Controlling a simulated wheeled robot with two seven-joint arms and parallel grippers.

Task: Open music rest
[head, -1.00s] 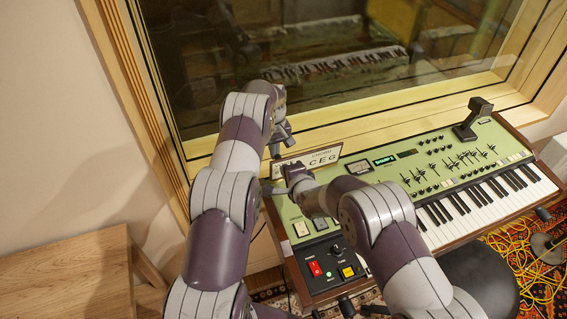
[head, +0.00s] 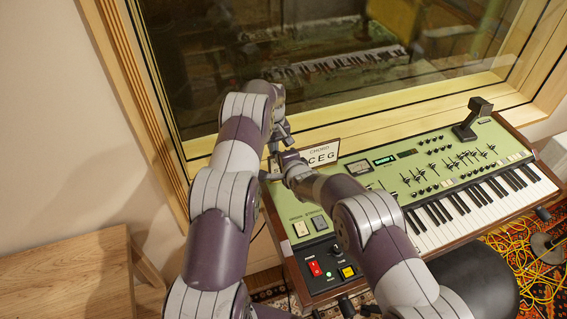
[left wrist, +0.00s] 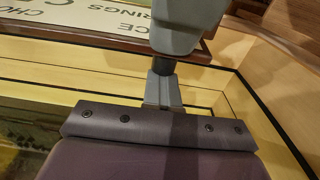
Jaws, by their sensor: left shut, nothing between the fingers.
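My right gripper (head: 272,171) is in front of the panel's left end. Its fingers are too small to read, and touching cannot be told.
A window with a wooden frame (head: 400,128) rises close behind the keyboard. A small dark device (head: 472,118) stands at its back right. A wooden table (head: 70,275) is at the left. Yellow cables (head: 530,265) lie on the rug at the right.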

